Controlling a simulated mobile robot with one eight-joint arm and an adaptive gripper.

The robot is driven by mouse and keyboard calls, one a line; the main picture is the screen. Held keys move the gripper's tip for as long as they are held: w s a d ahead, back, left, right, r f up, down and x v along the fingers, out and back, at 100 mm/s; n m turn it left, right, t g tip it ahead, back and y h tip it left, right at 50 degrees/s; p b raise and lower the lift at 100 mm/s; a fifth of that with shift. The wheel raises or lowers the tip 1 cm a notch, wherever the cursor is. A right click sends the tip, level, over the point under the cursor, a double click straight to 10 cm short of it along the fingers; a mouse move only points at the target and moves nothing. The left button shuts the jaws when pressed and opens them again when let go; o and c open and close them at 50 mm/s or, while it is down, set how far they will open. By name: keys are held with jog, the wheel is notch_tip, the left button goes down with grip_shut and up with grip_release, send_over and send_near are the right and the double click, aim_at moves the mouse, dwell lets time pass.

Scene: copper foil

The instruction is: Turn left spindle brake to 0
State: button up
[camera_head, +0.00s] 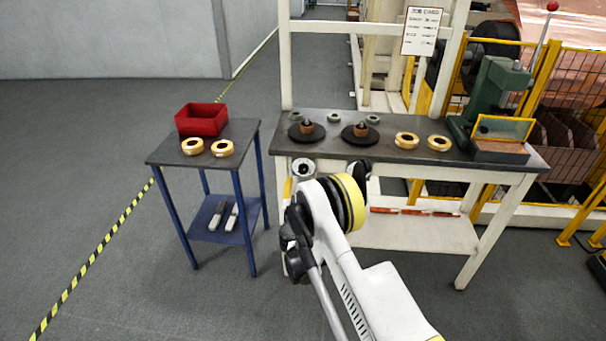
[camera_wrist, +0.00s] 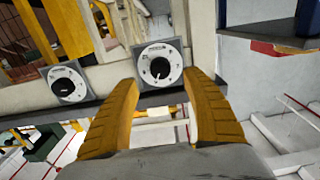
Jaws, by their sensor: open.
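The left brake dial (camera_head: 303,168) is a white-faced dial with a black knob on the bench's front edge, partly behind my arm. The wrist view is turned over, so that dial (camera_wrist: 159,65) shows to the right of the other one there. Its knob has a small light mark near the lower side; the scale is too small to read. My gripper (camera_wrist: 160,82) is open, its two yellow fingers spread on either side below the dial, apart from the knob. The other brake dial (camera_wrist: 66,83) is at the left; in the head view my arm mostly hides it.
The grey-topped bench (camera_head: 280,146) bears two black spindles (camera_head: 306,130), copper-coloured rolls (camera_head: 406,140) and a green machine (camera_head: 497,90). A blue-legged side table (camera_head: 165,157) with a red bin (camera_head: 202,119) stands at the left. Open floor lies in front.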

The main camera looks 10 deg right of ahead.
aim_at(303, 171)
jog(key=b+x, duration=0.2)
jog(key=x, duration=0.5)
jog(key=shift+s, duration=0.1)
jog(key=shift+c, duration=0.4)
jog(key=c, duration=1.1)
